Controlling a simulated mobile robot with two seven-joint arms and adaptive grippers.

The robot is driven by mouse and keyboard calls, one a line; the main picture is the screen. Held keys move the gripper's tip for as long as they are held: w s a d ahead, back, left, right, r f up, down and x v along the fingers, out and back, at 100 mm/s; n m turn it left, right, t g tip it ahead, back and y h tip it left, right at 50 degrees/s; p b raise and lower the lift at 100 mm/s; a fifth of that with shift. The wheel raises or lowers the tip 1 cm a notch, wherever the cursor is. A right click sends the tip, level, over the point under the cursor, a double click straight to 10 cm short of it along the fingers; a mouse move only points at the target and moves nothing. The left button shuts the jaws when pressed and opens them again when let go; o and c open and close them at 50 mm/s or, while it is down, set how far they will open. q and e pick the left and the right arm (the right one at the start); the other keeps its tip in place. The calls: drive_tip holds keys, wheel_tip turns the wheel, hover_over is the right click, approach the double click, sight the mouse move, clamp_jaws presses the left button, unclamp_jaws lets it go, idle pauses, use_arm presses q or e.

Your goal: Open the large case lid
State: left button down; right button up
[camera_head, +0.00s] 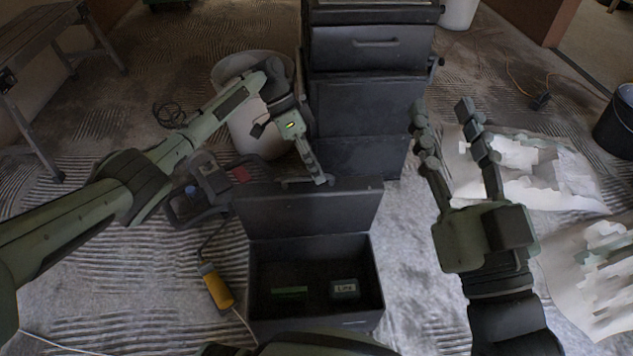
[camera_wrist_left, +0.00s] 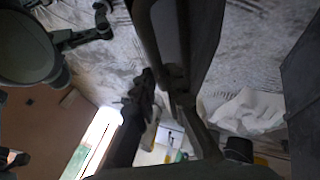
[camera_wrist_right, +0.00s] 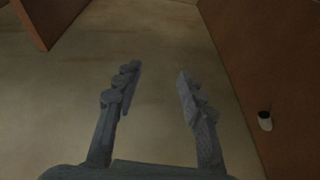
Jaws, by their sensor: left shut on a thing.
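The large case (camera_head: 374,262) is a dark grey box on the floor at the bottom middle of the head view. Its lid (camera_head: 318,212) stands raised at the far side, so the inside shows. My left gripper (camera_head: 320,180) is at the lid's top edge, shut on the lid handle (camera_head: 296,183); the exact grip is partly hidden. In the left wrist view a dark panel, apparently the lid (camera_wrist_left: 205,35), runs up close to the fingers. My right gripper (camera_head: 441,112) is open and empty, right of the case; its spread fingers also show in the right wrist view (camera_wrist_right: 158,85).
Inside the case lie a green item (camera_head: 290,291) and a small labelled box (camera_head: 344,289). A dark drawer stack (camera_head: 365,105) stands behind the lid. Crumpled sheets (camera_head: 560,180) lie right.

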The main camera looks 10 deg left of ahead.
use_arm(q)
drive_tip(key=shift+w+a+f+b, duration=0.4)
drive_tip(key=shift+w+f, duration=0.05)
drive_tip(key=shift+f, duration=0.2)
use_arm(e)
drive_tip(key=shift+s+d+r+t, duration=0.2)
drive_tip(key=shift+r+t, duration=0.3)
drive_tip(key=shift+r, duration=0.05)
drive_tip(key=shift+s+d+r+t, duration=0.15)
drive_tip(key=shift+d+r+t, duration=0.05)
drive_tip(key=shift+r+t, duration=0.3)
use_arm(q)
drive_tip(key=c, duration=2)
unclamp_jaws()
drive_tip(key=shift+o, duration=0.8)
drive_tip(key=shift+f, duration=0.1)
drive_tip(key=shift+w+r, duration=0.1)
drive_tip(key=shift+r, duration=0.1)
use_arm(e)
drive_tip(key=shift+w, duration=0.15)
use_arm(q)
drive_tip(key=shift+r, duration=0.1)
drive_tip(key=v, duration=1.1)
drive_tip(key=shift+w+r, duration=0.25)
drive_tip(key=shift+r, duration=0.1)
drive_tip(key=shift+a, duration=0.15)
